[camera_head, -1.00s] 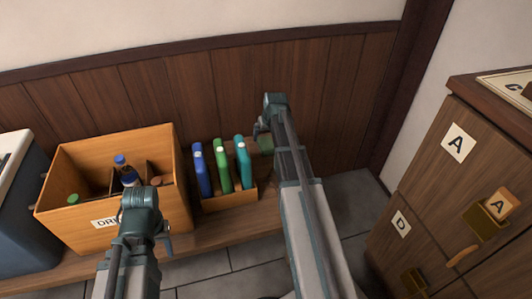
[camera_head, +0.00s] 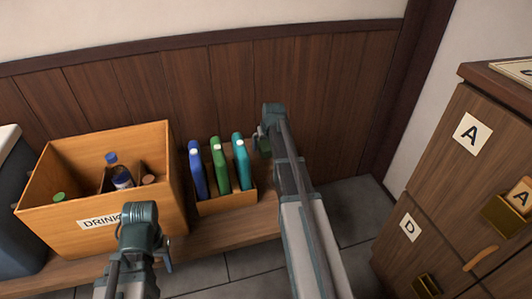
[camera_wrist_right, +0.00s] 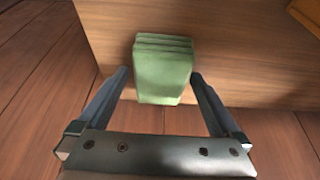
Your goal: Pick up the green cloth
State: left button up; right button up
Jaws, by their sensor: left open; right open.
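The green cloth (camera_wrist_right: 163,70) is a folded, layered block on the wooden bench, near its edge in the right wrist view. In the right wrist view my right gripper (camera_wrist_right: 160,76) is open, with one finger on each side of the cloth's near end. A gap shows on both sides; I cannot tell the height difference. My left gripper (camera_head: 166,258) is empty in front of the drinks box, its fingers partly hidden.
The wooden drinks box (camera_head: 60,225) holds several bottles. A small wooden holder (camera_head: 228,204) with blue, green and teal cartons stands between it and my right arm. A panelled wall (camera_head: 340,110) rises behind. A drawer cabinet (camera_head: 450,200) stands at right, with floor between.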

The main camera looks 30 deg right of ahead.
aim_at(266, 144)
jog(key=shift+r, duration=0.1)
jog(key=c, duration=1.3)
notch_tip(266, 144, up, 10)
jog(key=p, duration=1)
